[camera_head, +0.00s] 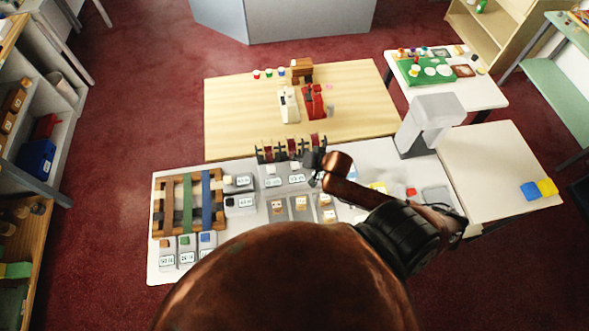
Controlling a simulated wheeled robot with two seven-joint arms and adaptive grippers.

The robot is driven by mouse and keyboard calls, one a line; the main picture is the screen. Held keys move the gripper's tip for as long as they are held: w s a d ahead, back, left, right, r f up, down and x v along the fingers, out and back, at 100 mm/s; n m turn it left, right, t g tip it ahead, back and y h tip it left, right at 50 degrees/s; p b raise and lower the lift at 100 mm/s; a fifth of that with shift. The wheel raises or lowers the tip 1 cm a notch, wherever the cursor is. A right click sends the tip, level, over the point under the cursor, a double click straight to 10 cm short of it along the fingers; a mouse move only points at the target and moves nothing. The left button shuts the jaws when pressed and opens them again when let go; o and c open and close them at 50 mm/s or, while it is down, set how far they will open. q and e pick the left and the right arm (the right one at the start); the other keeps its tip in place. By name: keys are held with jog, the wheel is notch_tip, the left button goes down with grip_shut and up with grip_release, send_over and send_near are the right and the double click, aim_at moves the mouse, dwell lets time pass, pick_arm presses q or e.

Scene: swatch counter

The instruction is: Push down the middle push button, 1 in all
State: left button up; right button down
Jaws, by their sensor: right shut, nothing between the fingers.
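Three small grey boxes with coloured tops stand in a row at the front left of the white counter, each with a label. The middle one has a green top (184,241), between an orange one (166,243) and a blue one (206,238). More labelled boxes with pale tops (270,169) stand near the counter's middle; I cannot tell which box is the task's middle push button. My right gripper (315,181), small and dark, is shut and empty above the counter's middle, right of these boxes. My arm hides part of the counter. My left gripper is out of view.
A wooden frame with green and blue straps (188,203) lies at the counter's left. A rack with dark red pieces (290,148) stands at its back edge. A grey upright device (430,122) stands at right. The wooden table (235,120) behind has free room.

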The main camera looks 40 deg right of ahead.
aim_at(295, 167)
jog(key=shift+s+f, duration=0.1)
jog(key=shift+f, duration=0.9)
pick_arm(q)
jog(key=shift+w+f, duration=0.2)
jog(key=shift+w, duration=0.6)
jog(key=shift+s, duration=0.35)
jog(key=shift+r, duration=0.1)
pick_arm(e)
jog(key=shift+f, duration=0.15)
jog(key=shift+f, duration=0.25)
